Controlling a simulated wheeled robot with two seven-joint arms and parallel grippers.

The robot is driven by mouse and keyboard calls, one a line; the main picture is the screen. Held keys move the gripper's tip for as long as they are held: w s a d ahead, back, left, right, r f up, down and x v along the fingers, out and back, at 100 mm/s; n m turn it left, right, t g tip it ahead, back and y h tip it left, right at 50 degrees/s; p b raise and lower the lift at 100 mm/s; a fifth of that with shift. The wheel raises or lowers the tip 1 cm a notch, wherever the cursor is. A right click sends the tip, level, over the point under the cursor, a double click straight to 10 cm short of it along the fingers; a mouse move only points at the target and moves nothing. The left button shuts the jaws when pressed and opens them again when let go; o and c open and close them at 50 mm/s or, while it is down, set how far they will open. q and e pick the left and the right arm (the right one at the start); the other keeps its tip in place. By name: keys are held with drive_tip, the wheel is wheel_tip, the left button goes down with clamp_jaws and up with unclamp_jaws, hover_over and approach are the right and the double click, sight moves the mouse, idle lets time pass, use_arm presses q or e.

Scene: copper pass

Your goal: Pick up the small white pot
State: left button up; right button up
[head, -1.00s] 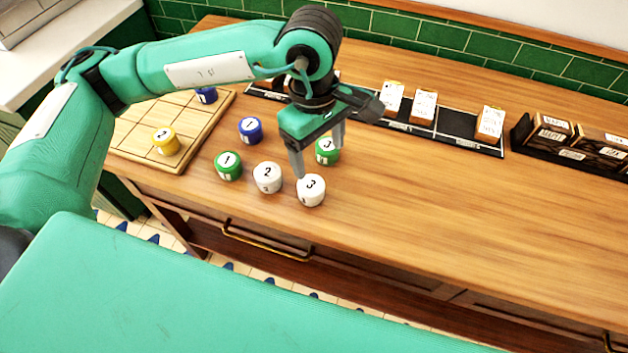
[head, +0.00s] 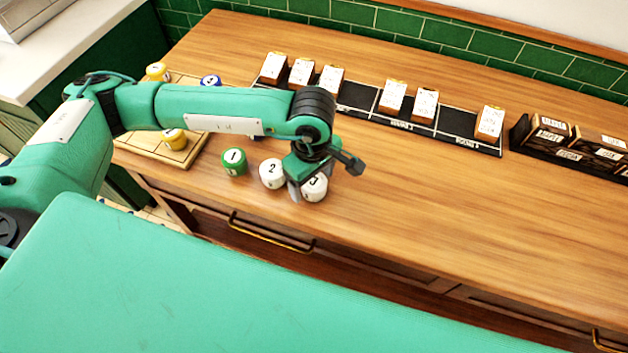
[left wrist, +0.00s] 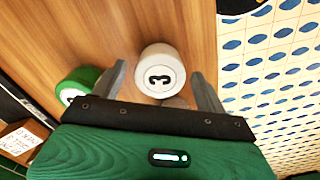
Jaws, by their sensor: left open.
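Two white pots stand near the counter's front edge: one marked 2 (head: 271,173) and one marked 3 (head: 316,188). They look close in size in the head view. My left gripper (head: 306,186) is open and low over the pot marked 3, partly hiding it. In the left wrist view, the pot marked 3 (left wrist: 160,72) sits between the two spread fingers (left wrist: 162,88), with a gap on each side. A pale shape shows behind it, mostly hidden by the gripper body. My right gripper is not in view.
A green pot marked 1 (head: 233,162) stands left of the white pots. A wooden board (head: 150,153) holds a yellow pot (head: 174,138). A black rack (head: 455,136) with white-labelled blocks lies along the back. The counter's right front (head: 450,220) is clear.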

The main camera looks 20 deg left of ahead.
use_arm(q)
drive_tip(key=shift+f, duration=0.8)
drive_tip(key=c, duration=1.1)
drive_tip(key=shift+c, duration=0.2)
